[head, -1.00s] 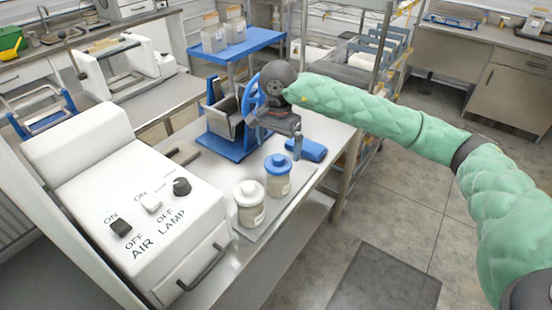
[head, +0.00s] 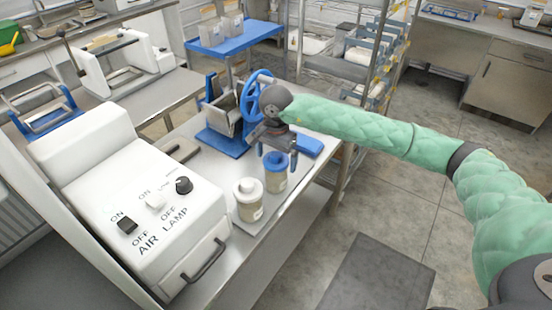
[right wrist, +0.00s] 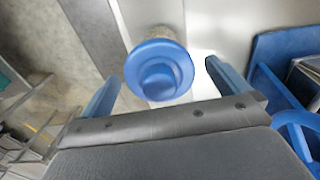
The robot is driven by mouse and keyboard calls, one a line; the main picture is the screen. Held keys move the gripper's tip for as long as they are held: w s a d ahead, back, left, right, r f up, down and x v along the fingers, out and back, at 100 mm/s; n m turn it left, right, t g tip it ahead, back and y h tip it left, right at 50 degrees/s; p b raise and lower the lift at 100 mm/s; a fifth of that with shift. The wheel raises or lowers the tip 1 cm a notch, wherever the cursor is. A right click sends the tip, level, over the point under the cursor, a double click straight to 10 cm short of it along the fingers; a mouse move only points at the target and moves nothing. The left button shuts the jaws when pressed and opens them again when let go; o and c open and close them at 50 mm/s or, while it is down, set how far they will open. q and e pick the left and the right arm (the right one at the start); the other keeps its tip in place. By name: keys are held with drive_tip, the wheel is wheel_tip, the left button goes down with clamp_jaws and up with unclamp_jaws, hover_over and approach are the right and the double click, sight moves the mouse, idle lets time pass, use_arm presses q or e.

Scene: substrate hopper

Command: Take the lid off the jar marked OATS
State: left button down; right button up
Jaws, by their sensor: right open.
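Two clear jars with pale contents stand side by side on the steel bench. One has a blue knobbed lid (head: 275,160) on its body (head: 276,186); the other (head: 250,210) has a white lid (head: 247,187). Their labels are too small to read, so I cannot tell which says OATS. My right gripper (head: 278,152) is open and empty, pointing down over the blue-lidded jar. In the right wrist view the blue lid (right wrist: 160,75) lies ahead between the two spread fingers, apparently touching neither. My left gripper is out of view.
A white switch box (head: 135,210) marked AIR and LAMP stands left of the jars. A blue-based hopper with a handwheel (head: 257,95) stands behind them, close to my right gripper. A folded blue cloth (head: 309,145) lies at the right.

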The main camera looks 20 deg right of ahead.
drive_tip(key=c, duration=1.1)
drive_tip(key=shift+o, duration=0.2)
